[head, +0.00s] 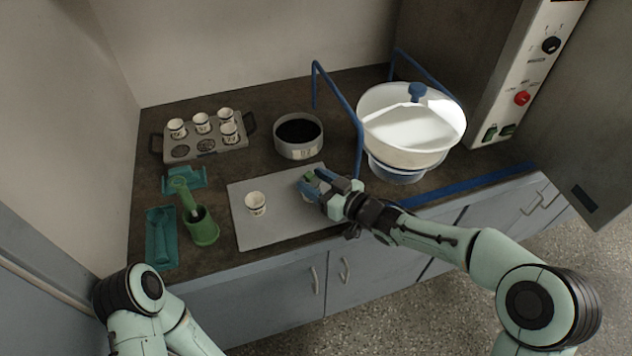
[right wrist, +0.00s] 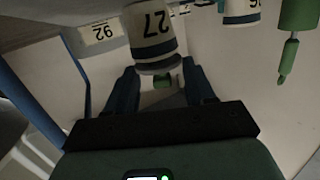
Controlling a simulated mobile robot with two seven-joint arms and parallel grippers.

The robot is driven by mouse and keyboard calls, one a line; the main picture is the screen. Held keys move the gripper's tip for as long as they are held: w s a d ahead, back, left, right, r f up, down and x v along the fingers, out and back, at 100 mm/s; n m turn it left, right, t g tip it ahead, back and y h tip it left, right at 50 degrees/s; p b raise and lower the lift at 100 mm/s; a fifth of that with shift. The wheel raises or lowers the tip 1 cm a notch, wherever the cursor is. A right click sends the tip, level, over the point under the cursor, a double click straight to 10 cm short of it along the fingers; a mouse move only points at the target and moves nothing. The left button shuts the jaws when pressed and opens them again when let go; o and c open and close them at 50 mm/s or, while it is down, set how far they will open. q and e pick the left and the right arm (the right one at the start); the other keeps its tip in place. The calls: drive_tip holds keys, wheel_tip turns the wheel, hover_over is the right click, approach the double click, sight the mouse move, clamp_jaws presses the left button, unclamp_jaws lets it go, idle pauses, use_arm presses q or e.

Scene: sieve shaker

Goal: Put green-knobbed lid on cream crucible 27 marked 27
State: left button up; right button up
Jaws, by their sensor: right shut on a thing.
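The cream crucible 27 (right wrist: 153,28) shows upside down in the right wrist view, with its number facing the camera. In the head view it is mostly hidden by my right gripper (head: 312,182) above the right part of the grey mat. My right gripper is shut on the lid. The lid meets or nearly meets the rim; I cannot tell if it is seated. My left gripper is out of view.
Another cream crucible (head: 255,203) stands on the left of the grey mat (head: 270,236). A rack (head: 207,150) with several crucibles, a dark-filled pan (head: 298,134), green holders (head: 203,228) and a large white bowl (head: 411,125) surround it. A blue rail (head: 340,100) rises close behind my right gripper.

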drive_tip(key=shift+s+f, duration=0.15)
drive_tip(key=shift+f, duration=0.5)
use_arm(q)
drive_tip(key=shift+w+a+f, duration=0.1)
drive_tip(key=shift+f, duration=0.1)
use_arm(e)
drive_tip(key=o, duration=1)
drive_tip(key=shift+d+f, duration=0.1)
drive_tip(key=shift+f, duration=0.1)
drive_tip(key=shift+r, duration=0.2)
drive_tip(key=shift+r+p, duration=0.5)
drive_tip(key=shift+r, duration=0.1)
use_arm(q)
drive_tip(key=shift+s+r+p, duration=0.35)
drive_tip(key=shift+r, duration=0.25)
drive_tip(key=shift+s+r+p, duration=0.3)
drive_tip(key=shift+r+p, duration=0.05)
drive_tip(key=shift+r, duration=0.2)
use_arm(e)
drive_tip(key=v, duration=1.1)
drive_tip(key=shift+s+d+r, duration=0.15)
drive_tip(key=shift+d+r, duration=0.1)
drive_tip(key=shift+r, duration=0.05)
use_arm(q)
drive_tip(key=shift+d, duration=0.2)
